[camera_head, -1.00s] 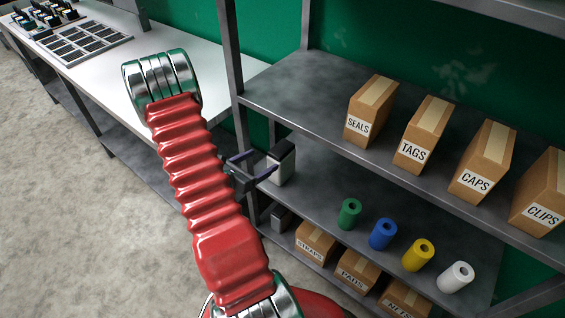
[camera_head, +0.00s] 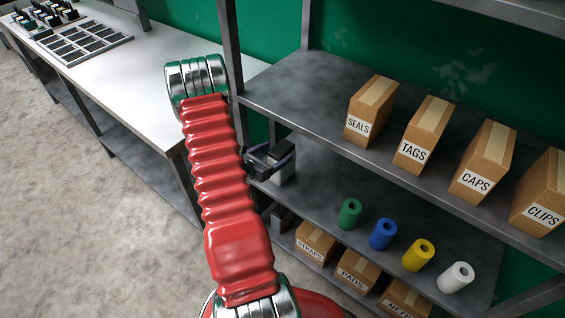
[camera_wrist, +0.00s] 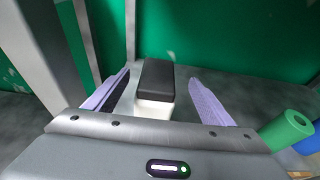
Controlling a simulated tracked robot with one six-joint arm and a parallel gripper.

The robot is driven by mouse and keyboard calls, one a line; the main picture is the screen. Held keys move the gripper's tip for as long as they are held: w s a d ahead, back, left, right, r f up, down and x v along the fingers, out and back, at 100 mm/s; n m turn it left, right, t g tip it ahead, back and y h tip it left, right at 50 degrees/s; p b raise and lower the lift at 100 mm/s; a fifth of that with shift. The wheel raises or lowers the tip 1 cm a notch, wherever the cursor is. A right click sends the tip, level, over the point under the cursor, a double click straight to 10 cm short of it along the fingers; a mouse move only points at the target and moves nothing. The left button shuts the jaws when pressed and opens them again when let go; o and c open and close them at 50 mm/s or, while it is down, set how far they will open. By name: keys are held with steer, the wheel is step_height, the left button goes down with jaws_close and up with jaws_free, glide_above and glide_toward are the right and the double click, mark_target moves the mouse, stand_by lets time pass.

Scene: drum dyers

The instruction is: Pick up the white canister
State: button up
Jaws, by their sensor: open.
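The white canister (camera_wrist: 153,109) has a black lid and stands upright on the middle shelf. In the wrist view it is between the two pale purple fingers of my gripper (camera_wrist: 157,92), with a gap on each side. The left finger is nearer to it than the right one. My gripper is open and empty. In the head view my gripper (camera_head: 270,155) is at the left end of the shelf and covers most of the canister (camera_head: 283,172), of which a light lower part shows.
Green (camera_head: 349,214), blue (camera_head: 383,233), yellow (camera_head: 418,255) and white (camera_head: 455,277) rolls stand to the right on the same shelf. A shelf post (camera_head: 232,75) rises left of my gripper. Labelled boxes (camera_head: 424,132) stand on the shelf above; more boxes (camera_head: 358,272) are below.

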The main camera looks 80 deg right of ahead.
mark_target(279, 151)
steer(key=shift+x, duration=2.6)
steer(key=shift+w+f, duration=0.15)
jaws_close()
